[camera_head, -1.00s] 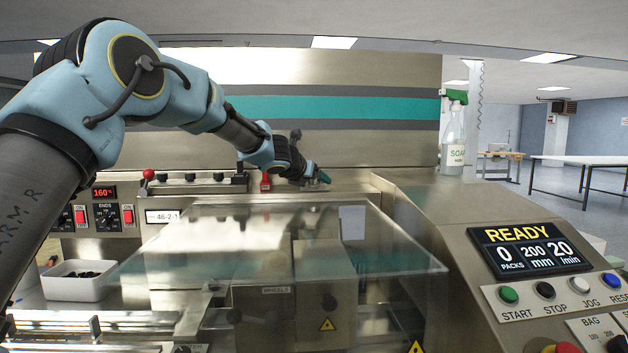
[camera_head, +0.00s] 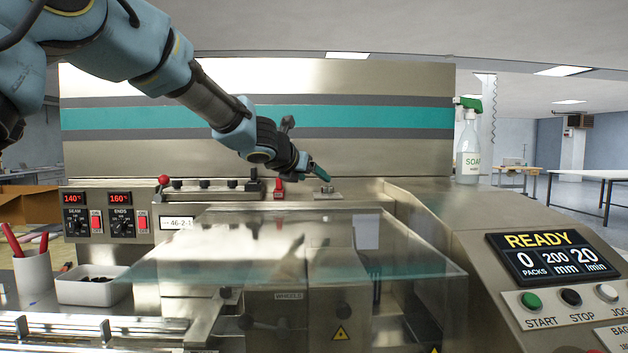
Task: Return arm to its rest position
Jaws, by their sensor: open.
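My blue and grey arm reaches in from the upper left across the front of the flow wrapper (camera_head: 400,150). My gripper (camera_head: 322,172) is at the arm's end, over the machine's steel top near the middle of the view. It is small in the picture, and nothing shows held in it. A small knob-like fitting on a plate (camera_head: 327,191) lies just below the fingertips. A red switch or lever (camera_head: 279,189) stands just left of the gripper. Whether the fingers touch anything I cannot tell.
A clear guard (camera_head: 420,262) covers the front below the gripper. The control panel (camera_head: 552,258) reads READY. A soap spray bottle (camera_head: 468,150) stands on the right top. A white bin (camera_head: 88,290) and a cup with red-handled tools (camera_head: 33,277) are at left. A red-knobbed lever (camera_head: 163,182) stands upright.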

